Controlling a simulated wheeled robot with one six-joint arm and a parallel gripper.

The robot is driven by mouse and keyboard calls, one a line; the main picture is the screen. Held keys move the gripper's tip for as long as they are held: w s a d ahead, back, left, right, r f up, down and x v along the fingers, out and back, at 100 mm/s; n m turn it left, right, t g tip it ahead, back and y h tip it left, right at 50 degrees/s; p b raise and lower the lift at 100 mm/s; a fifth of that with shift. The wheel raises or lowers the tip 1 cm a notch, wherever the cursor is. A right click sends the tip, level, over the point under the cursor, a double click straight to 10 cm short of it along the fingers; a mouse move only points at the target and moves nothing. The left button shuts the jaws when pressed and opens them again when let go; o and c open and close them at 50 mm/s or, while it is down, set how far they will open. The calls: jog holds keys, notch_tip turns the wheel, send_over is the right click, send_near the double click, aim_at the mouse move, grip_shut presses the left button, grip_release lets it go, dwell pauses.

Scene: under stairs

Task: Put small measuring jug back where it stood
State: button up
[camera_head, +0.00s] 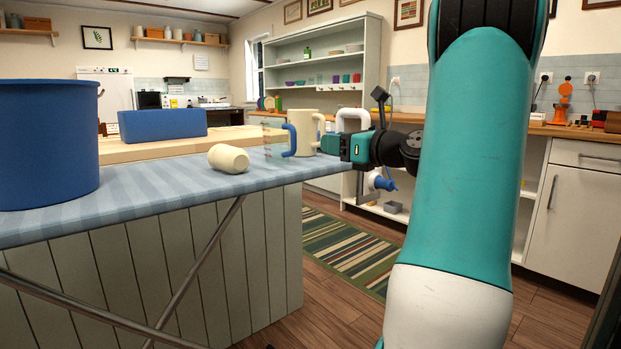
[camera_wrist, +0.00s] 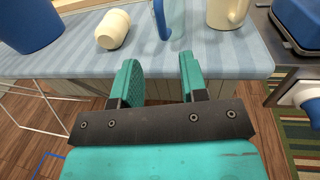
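The small measuring jug appears to be the clear vessel with faint red marks (camera_head: 268,143) and a blue handle (camera_head: 290,140), standing on the striped ironing board. Its clear body is hard to make out. The blue handle also shows at the top of the wrist view (camera_wrist: 161,20). My gripper (camera_head: 332,145) is just right of the cream mug in the head view. In the wrist view my gripper (camera_wrist: 160,72) has its two teal fingers apart, with nothing between them. It is near the board's edge, on the near side of the blue handle.
A cream cup (camera_head: 229,158) lies on its side on the ironing board (camera_head: 150,190). A cream mug (camera_head: 304,130) stands beside the blue handle. A large blue container (camera_head: 45,145) is at left, and a blue box (camera_head: 162,125) is behind. Open floor (camera_head: 335,285) is below.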

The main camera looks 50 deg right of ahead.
jog(key=w+a+f+n+g+y, duration=0.2)
jog(key=a+f+n+g+y, duration=0.1)
jog(key=a+n, duration=0.4)
jog(key=w+a+f+n+g+y, duration=0.25)
jog(key=a+n, duration=0.25)
jog(key=a, duration=0.4)
jog(key=w+a+f+n+g+y, duration=0.2)
jog(key=w+a+n+y, duration=0.1)
jog(key=a+n, duration=0.4)
jog(key=s+a+f+n+g, duration=0.35)
jog(key=a+n, duration=0.25)
jog(key=a, duration=0.2)
jog(key=s+a+f+n+g, duration=0.2)
jog(key=s+a+n+g, duration=0.15)
jog(key=a+n, duration=0.3)
jog(key=s+a+f+n+g+h, duration=0.1)
jog(key=s+a+n, duration=0.1)
jog(key=s+n, duration=0.3)
jog(key=s+a+f+n+g+h, duration=0.2)
jog(key=s+a+n, duration=0.1)
jog(key=s+n, duration=0.3)
jog(key=shift+s+a+f+n, duration=0.25)
jog(key=shift+s+a+n, duration=0.1)
jog(key=shift+n, duration=0.4)
jog(key=shift+w+g, duration=0.1)
jog(key=shift+g, duration=0.15)
